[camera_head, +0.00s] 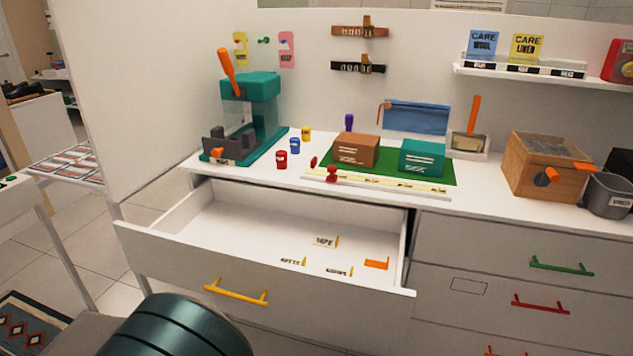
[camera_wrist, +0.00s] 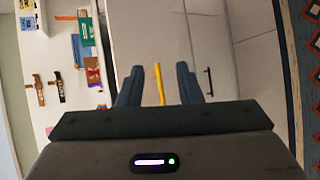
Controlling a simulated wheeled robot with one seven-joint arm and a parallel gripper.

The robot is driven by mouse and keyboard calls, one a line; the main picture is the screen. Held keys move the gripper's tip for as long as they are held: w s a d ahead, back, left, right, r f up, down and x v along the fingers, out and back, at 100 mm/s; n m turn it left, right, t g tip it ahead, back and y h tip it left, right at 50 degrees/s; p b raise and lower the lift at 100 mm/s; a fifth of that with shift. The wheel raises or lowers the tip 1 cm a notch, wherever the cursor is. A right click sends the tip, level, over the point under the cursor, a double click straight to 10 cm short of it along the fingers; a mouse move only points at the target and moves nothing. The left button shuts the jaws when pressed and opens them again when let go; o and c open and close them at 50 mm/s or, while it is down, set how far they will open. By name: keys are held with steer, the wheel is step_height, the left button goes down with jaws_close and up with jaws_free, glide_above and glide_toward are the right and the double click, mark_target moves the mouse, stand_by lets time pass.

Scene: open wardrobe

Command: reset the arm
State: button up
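My gripper (camera_wrist: 160,85) shows in the wrist view with its two dark fingers apart and nothing between them. Beyond the fingers, the yellow handle (camera_wrist: 159,84) of a drawer front appears in the gap; I cannot tell how far off it is. In the head view, a dark teal rounded part of my arm shows at the bottom left, and the gripper itself is not visible there. The drawer (camera_head: 270,275) with the yellow handle (camera_head: 236,292) is pulled out.
Small labelled pieces (camera_head: 325,242) and an orange piece (camera_head: 376,263) lie in the open drawer. The worktop holds a teal press (camera_head: 262,88), a brown box (camera_head: 357,150), a teal box (camera_head: 423,157) and a wooden crate (camera_head: 548,185). Closed drawers are at right. Floor shows at left.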

steer(key=w+d+r+m+g+y+p, duration=0.1)
steer(key=w+d+r+g+p, duration=0.1)
steer(key=d+r, duration=0.35)
steer(key=w+d+r+m+g+y+p, duration=0.1)
steer(key=w+d+r+m+g+p, duration=0.15)
steer(key=d, duration=0.55)
steer(key=w+d+r+g+y+p, duration=0.1)
steer(key=w+d+r+g, duration=0.15)
steer(key=d, duration=0.45)
steer(key=s+d+r+m+y+p, duration=0.3)
steer(key=s+d+r+p, duration=0.1)
steer(key=d, duration=0.5)
steer(key=s+d+r+m+t+y+p, duration=0.1)
steer(key=s+d+r+m+y+p, duration=0.2)
steer(key=d, duration=0.6)
steer(key=shift+s+r+m+y+p, duration=0.35)
steer(key=shift+s+r+y+p, duration=0.4)
steer(key=shift+r, duration=1.1)
steer(key=shift+s, duration=0.2)
stand_by(2.1)
